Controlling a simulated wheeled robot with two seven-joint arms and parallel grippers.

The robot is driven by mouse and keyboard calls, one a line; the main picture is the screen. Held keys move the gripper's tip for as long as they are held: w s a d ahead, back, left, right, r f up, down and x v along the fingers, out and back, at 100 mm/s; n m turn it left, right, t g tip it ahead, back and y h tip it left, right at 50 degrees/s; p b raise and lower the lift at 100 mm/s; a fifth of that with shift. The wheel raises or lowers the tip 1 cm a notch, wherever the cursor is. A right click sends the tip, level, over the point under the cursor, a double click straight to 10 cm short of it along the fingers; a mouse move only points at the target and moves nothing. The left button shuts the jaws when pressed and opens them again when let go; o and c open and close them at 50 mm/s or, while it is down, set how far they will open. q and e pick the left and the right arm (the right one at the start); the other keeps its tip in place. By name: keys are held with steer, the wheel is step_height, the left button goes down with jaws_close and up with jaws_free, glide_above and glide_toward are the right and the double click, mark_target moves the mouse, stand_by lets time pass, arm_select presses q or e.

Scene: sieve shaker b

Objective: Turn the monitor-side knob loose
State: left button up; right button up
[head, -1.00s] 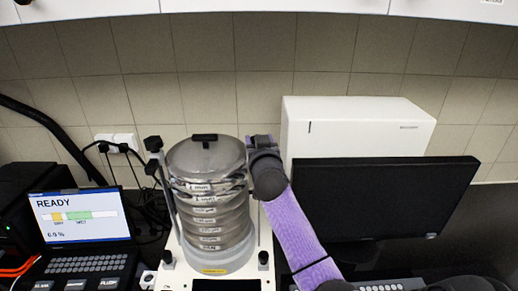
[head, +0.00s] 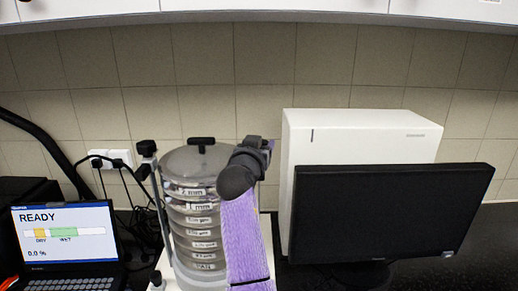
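The sieve shaker stands left of centre, with a stack of clear labelled sieves (head: 200,222) under a round lid (head: 186,160) with a black handle. A black knob (head: 147,147) tops the rod on the laptop side. The monitor-side knob is not visible; my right arm covers that side of the stack. My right gripper (head: 262,147) is at lid height at the stack's right edge, pointing away from me. Its fingers are mostly hidden by its own body, so I cannot tell whether they hold anything. My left gripper is out of view.
A black monitor (head: 390,212) stands close on the right, before a white box-shaped unit (head: 355,135). A laptop (head: 65,235) reading READY is at the left. Cables hang from wall sockets (head: 110,159) behind the shaker. The tiled wall closes off the back.

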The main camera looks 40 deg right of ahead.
steer(key=shift+r, duration=0.1)
steer(key=o, duration=1.3)
steer(key=b+v, duration=0.2)
steer(key=v, duration=0.8)
